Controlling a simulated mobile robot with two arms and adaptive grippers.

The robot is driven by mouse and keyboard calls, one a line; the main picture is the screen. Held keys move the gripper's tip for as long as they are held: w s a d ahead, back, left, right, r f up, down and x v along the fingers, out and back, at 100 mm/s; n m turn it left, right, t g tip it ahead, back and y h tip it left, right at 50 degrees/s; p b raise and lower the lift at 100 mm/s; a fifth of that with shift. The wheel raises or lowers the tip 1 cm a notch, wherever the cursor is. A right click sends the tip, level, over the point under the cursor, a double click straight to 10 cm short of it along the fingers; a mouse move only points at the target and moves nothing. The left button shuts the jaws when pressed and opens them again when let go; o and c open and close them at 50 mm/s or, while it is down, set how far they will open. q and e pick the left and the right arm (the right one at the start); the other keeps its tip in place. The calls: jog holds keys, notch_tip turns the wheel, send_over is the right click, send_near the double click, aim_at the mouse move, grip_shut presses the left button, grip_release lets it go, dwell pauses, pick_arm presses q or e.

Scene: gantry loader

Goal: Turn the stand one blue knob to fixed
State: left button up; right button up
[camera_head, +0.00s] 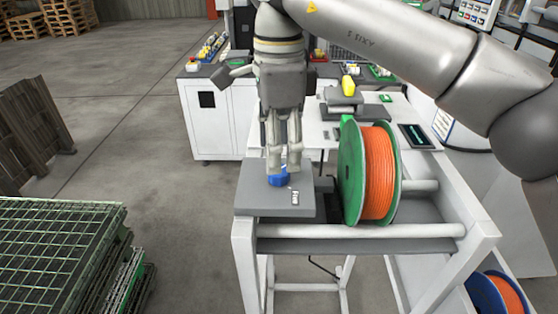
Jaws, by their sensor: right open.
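The blue knob (279,178) sits on the grey top plate (249,197) at the left end of the white stand (243,254). My right gripper (282,168) points straight down at the knob, with its fingertips right at it. The fingers are open and partly hide the knob, so I cannot tell whether they touch it or which way it is turned. A small light label or switch (295,197) is on the plate just in front of the knob. My left gripper is not in view.
A green-flanged spool of orange cable (378,172) stands on the stand just right of the plate. A blue-flanged spool (497,294) is lower right. A white bench (213,125) with parts stands behind. Green wire mesh (60,245) is at left, and open floor lies between.

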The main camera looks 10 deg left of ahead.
notch_tip(320, 180, up, 8)
jog(key=shift+f, duration=0.15)
dwell(0.4)
